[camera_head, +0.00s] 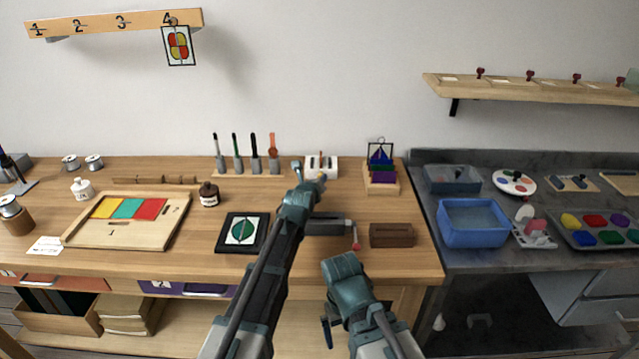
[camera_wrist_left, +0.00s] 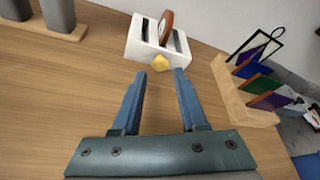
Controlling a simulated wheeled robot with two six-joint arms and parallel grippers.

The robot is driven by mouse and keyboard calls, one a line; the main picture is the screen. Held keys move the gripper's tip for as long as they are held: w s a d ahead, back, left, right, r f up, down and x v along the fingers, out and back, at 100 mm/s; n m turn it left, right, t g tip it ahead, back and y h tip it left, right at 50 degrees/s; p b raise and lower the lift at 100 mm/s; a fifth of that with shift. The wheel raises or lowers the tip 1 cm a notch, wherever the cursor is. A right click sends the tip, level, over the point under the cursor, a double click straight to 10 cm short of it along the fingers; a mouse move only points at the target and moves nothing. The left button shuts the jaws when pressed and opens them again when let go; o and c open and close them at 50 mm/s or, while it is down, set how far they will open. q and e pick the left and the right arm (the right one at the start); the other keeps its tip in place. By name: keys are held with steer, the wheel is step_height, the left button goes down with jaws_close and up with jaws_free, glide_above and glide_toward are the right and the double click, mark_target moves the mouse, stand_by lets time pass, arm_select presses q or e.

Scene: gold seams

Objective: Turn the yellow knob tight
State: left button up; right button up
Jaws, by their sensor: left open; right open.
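The yellow knob (camera_wrist_left: 160,62) sits on the near face of a white block (camera_wrist_left: 140,42) in the left wrist view. The block (camera_head: 326,162) stands at the back of the wooden table in the head view. A reddish-brown upright piece (camera_wrist_left: 166,24) and dark slots show on its top. My left gripper (camera_wrist_left: 160,73) is open, its two fingers pointing at the block with the knob just beyond and between the tips. In the head view my left gripper (camera_head: 309,174) partly covers the block's front. My right gripper (camera_head: 327,331) hangs low in front of the table, its fingers small and dark.
A wooden rack (camera_wrist_left: 240,95) with coloured pieces stands right of the block. A dark clamp-like tool (camera_head: 325,227) and a brown block (camera_head: 391,235) lie nearer. Bare table surrounds the left fingers.

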arm_select(q)
steer(key=b+x, duration=0.1)
steer(key=x, duration=0.3)
steer(key=shift+w, duration=0.15)
jaws_close()
